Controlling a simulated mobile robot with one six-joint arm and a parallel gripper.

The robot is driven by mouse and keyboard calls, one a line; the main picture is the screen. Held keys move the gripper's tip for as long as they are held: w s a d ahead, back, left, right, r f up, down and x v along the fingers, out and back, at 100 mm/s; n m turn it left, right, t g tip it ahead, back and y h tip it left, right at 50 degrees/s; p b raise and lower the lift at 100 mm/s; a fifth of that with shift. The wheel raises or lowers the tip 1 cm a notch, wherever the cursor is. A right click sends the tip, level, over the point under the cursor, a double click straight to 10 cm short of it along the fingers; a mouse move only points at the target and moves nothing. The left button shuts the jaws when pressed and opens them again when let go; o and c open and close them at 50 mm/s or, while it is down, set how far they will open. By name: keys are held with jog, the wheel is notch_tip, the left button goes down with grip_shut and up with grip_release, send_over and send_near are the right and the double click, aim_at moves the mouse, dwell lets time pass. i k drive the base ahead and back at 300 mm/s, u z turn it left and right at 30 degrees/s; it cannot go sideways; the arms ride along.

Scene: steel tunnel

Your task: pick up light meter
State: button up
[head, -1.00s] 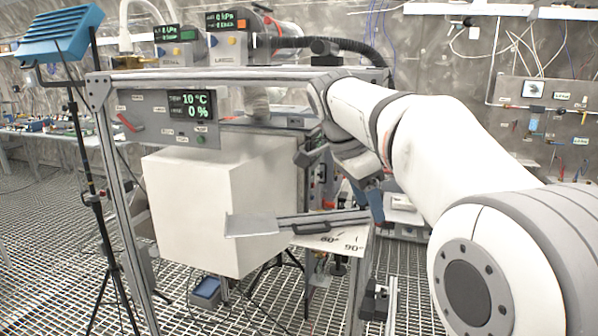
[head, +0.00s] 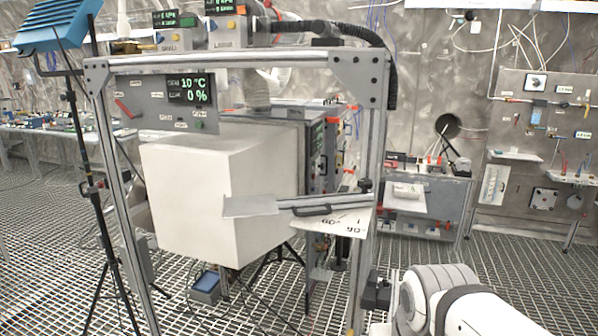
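I cannot pick out the light meter with certainty. A small blue box with a grey face (head: 206,288) sits low near the grated floor, below the white block; I cannot tell whether it is the meter. A small blue item (head: 536,116) is on the wall panel at the right, too small to identify. Only a white and grey part of my arm shows at the bottom right. My gripper is outside the picture, so its state and any load are hidden.
A metal frame (head: 372,190) stands in front, around a large white block (head: 200,200) and a flat angle plate (head: 335,222). A black tripod stand (head: 88,185) is at the left. A grey bench (head: 425,208) stands behind at the right. Grated floor is open at far right.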

aim_at(401, 192)
jog(key=u, duration=0.05)
jog(key=k, duration=0.5)
jog(key=z, duration=0.65)
jog(key=i, duration=0.4)
jog(key=z, duration=0.6)
jog(key=i, duration=2.2)
jog(key=u, duration=0.6)
jog(key=k, duration=0.9)
jog(key=u, duration=0.25)
jog(key=i, duration=0.6)
jog(key=z, duration=0.05)
